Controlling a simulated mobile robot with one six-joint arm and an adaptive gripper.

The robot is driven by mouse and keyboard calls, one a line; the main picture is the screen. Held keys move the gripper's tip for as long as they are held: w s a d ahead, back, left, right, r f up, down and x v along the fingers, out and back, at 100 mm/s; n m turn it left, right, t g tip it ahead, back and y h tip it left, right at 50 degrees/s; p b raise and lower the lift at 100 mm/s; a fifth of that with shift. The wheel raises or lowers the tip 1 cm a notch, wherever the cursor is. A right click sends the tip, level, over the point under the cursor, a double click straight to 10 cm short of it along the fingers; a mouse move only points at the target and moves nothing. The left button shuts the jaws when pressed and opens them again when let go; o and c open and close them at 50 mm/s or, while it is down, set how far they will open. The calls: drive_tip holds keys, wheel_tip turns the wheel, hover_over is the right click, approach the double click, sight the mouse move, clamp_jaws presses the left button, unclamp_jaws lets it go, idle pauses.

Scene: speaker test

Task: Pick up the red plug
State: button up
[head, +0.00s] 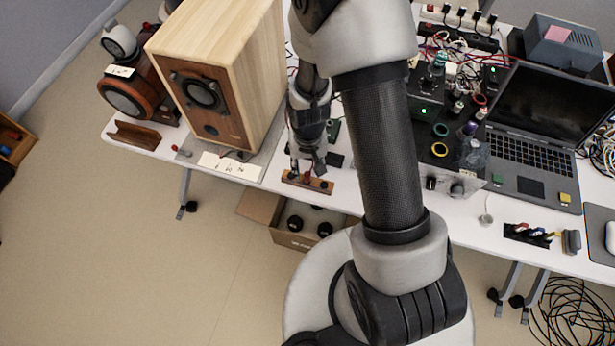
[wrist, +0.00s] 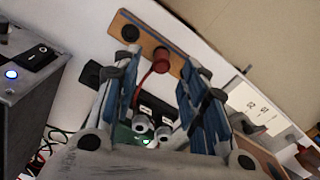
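The red plug (wrist: 161,59) stands upright in a small wooden block (wrist: 180,58) with dark round holes, and a red lead runs from it. The block (head: 318,184) also shows in the head view, near the front edge of the table, with the red plug (head: 306,177) small on it. My gripper (wrist: 160,82) is open, with one blue-grey finger to each side of the plug in the wrist view; I cannot tell whether they touch it. In the head view my gripper (head: 307,164) points down just over the block, partly covering it.
A large wooden speaker (head: 222,95) stands left of my gripper, with a white label (head: 230,165) before it. A black device (head: 425,100) with a green light, coloured rings and a laptop (head: 540,140) are on the right. An open cardboard box (head: 290,240) is below the table edge.

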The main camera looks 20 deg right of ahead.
wheel_tip(320, 180, down, 4)
drive_tip(key=shift+s+r+b, duration=0.1)
drive_tip(key=shift+r+b, duration=0.05)
drive_tip(key=shift+b, duration=0.45)
drive_tip(key=shift+r, duration=0.1)
drive_tip(key=shift+c, duration=0.5)
clamp_jaws()
drive_tip(key=shift+r, duration=0.1)
wheel_tip(320, 180, up, 20)
drive_tip(key=p, duration=0.6)
drive_tip(key=shift+p, duration=0.4)
wheel_tip(320, 180, up, 25)
drive_tip(key=p, duration=2.1)
hover_over(307, 173)
drive_tip(key=shift+r, duration=0.2)
drive_tip(key=shift+f+b, duration=0.1)
drive_tip(key=shift+b, duration=0.25)
